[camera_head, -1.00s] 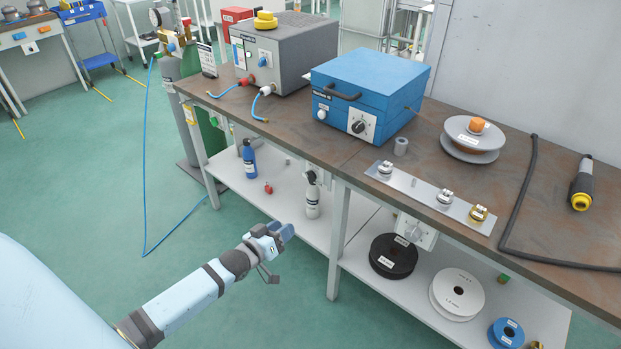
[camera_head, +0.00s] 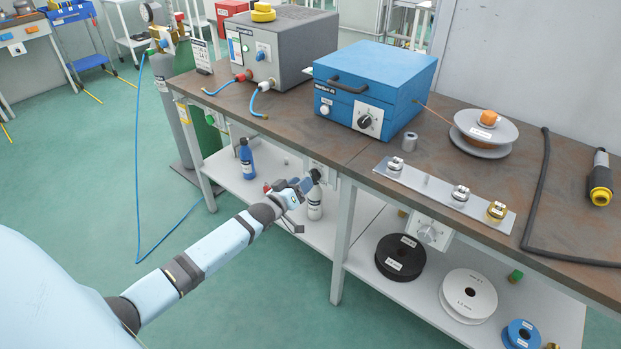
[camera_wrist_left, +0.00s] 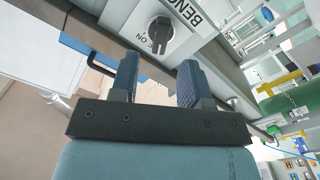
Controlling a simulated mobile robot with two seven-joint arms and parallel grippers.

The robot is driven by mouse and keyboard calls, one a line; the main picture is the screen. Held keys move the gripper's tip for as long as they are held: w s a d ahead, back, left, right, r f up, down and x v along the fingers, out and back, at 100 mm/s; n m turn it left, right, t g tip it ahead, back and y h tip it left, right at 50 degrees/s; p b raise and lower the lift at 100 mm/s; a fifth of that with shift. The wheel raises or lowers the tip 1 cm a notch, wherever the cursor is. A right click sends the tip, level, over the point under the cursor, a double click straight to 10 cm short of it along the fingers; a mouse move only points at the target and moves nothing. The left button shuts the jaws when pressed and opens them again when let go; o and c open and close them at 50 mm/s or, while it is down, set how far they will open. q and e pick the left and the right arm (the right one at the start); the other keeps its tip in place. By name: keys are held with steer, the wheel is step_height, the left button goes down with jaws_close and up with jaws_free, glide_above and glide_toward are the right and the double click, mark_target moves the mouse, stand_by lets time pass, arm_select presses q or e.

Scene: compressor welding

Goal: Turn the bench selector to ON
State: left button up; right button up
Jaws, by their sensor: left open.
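The bench selector is a black knob (camera_wrist_left: 160,33) on a white plate lettered "BEN…" and "ON" in the left wrist view. Its setting is hard to tell. In the head view its plate (camera_head: 327,170) is on the bench's front face, partly hidden by my left gripper (camera_head: 306,184). In the left wrist view the two fingers of that gripper (camera_wrist_left: 157,76) are apart with nothing between them. The knob lies beyond the fingertips, with a gap in the picture. My right gripper is not in view.
A white bottle (camera_head: 314,205) stands on the lower shelf close to my left gripper, and a blue bottle (camera_head: 247,158) stands farther left. Another plate with a dial (camera_head: 430,234) is on the bench front to the right. A bench leg (camera_head: 341,240) stands nearby.

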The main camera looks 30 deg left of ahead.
mark_target(311, 175)
arm_select(q)
steer(key=shift+w+d, duration=0.2)
steer(key=shift+w, duration=2.15)
jaws_close()
